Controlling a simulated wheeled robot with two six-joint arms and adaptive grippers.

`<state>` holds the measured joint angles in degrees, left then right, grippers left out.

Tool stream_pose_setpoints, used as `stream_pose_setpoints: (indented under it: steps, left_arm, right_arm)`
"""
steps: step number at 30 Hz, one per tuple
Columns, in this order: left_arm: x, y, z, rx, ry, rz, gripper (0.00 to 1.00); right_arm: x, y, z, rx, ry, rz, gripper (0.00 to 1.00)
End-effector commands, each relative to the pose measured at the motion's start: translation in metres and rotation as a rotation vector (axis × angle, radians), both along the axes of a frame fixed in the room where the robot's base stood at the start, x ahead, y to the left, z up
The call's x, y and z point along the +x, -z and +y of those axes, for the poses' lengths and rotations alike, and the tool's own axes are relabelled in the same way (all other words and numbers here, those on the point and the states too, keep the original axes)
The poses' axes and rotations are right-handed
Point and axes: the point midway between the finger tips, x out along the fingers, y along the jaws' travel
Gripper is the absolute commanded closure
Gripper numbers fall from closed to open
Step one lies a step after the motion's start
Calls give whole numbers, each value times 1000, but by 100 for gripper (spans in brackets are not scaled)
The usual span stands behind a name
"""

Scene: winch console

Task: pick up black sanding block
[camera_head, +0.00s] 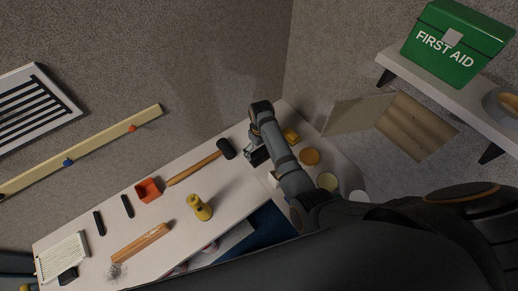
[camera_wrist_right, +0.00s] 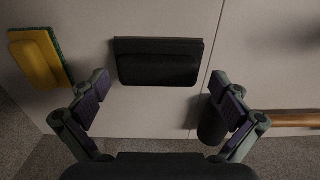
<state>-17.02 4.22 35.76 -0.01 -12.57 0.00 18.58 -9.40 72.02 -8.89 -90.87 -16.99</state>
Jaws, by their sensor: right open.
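The black sanding block (camera_wrist_right: 158,62) lies on the light bench in the right wrist view, its long side across the picture. In the head view my right arm covers much of that spot, and a dark piece of the block (camera_head: 259,156) shows beside the arm. My right gripper (camera_wrist_right: 161,86) is open, with its fingers spread wider than the block. The fingertips are to the left and right of the block's near edge in the picture, and nothing is between them. In the head view the gripper (camera_head: 251,144) is over the bench's far end. My left gripper is not in view.
A mallet's black head (camera_wrist_right: 212,124) is close to the right finger; the mallet (camera_head: 226,149) also shows in the head view. A yellow-green sponge (camera_wrist_right: 36,58) lies left of the block. Round tins (camera_head: 309,157) stand beyond my arm.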

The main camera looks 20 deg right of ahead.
Motion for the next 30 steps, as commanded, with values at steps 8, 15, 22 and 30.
stream_pose_setpoints:
  steps: [8, 15, 22, 30]
  left_arm:
    - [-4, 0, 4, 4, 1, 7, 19]
    - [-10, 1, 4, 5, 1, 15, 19]
    - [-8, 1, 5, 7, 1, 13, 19]
    - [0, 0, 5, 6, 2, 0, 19]
  right_arm:
    - [-3, 4, 0, -1, 0, -1, 1]
    - [-3, 4, 0, 0, 0, -1, 34]
    - [-2, 4, 0, 1, 0, -3, 58]
    - [13, -17, 0, 0, 0, -7, 58]
